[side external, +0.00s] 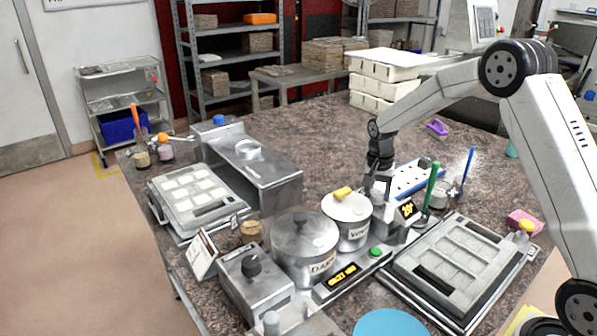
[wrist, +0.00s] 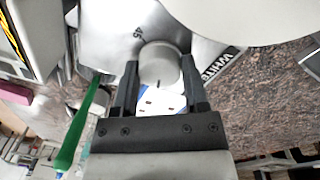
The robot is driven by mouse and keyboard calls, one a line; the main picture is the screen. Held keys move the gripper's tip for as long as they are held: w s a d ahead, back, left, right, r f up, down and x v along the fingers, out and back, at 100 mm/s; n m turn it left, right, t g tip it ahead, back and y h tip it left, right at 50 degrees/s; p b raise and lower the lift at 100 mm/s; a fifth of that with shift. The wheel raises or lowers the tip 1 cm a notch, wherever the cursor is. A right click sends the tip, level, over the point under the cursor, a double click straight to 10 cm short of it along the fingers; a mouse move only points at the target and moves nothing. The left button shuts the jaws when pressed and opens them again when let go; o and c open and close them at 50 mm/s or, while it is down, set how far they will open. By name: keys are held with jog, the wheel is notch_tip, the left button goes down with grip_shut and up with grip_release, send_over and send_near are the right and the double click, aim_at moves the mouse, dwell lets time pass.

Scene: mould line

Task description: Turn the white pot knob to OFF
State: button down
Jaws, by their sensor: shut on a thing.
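The white pot (side external: 346,223) is a steel pot with a yellow-topped lid and a partly readable label. Its grey round knob (wrist: 159,62) shows in the wrist view beside a WHITE label (wrist: 222,63) and a small printed number. A short dark mark is on the knob's near edge. My gripper (wrist: 160,85) has a finger on each side of the knob and is shut on it. In the side view my gripper (side external: 376,194) is just right of the white pot and hides the knob. No OFF mark can be read.
The dark pot (side external: 304,245) stands left of the white pot. A grey mould tray (side external: 460,262) lies in front right.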

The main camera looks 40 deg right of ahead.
aim_at(377, 194)
jog(key=n, duration=1.2)
jog(key=shift+n+t, duration=0.3)
dwell(0.4)
jog(key=shift+c, duration=0.5)
grip_release()
jog(key=shift+s, duration=0.1)
jog(key=shift+r, duration=0.1)
jog(key=shift+a+r, duration=0.15)
jog(key=shift+r, duration=3.7)
